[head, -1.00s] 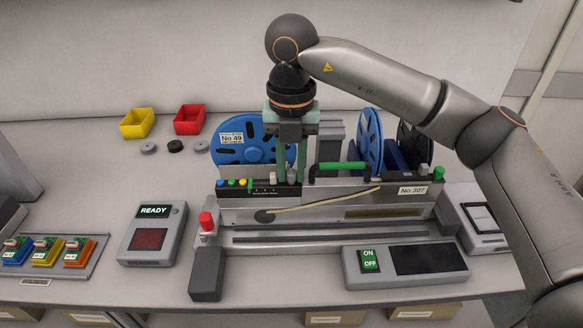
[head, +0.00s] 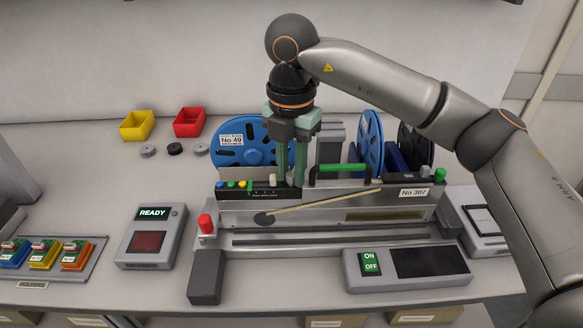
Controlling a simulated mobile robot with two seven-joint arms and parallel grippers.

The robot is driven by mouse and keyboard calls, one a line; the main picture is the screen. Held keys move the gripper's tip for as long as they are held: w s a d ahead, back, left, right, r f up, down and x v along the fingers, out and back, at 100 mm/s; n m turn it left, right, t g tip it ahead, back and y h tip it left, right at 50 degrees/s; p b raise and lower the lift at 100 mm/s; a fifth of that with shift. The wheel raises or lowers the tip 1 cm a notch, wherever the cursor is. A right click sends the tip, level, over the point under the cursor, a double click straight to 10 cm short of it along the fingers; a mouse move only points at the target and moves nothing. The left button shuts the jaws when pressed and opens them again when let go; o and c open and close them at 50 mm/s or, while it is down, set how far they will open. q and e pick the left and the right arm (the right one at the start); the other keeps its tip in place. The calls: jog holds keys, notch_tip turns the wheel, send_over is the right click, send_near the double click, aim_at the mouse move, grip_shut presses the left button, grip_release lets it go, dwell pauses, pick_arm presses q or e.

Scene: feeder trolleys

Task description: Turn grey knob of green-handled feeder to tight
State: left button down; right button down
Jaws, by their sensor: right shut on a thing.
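The green-handled feeder (head: 300,208) lies across the table's middle, labelled No 307, with its green handle (head: 343,168) on top. My right gripper (head: 291,181) points straight down just left of the handle. Its two green fingers are shut on the grey knob on the feeder's top edge. The fingers mostly hide the knob, and its tightness cannot be read. A small white peg (head: 272,180) stands just left of the fingers. My left gripper is not in view.
Blue reels (head: 240,143) stand behind the feeder. A red knob (head: 206,222) is at its front left and a green knob (head: 439,174) at its right end. A READY box (head: 151,237) stands left, an ON/OFF panel (head: 406,268) in front.

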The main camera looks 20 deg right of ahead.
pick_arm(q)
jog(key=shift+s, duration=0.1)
pick_arm(e)
jog(key=c, duration=0.7)
grip_release()
jog(key=shift+r, duration=0.1)
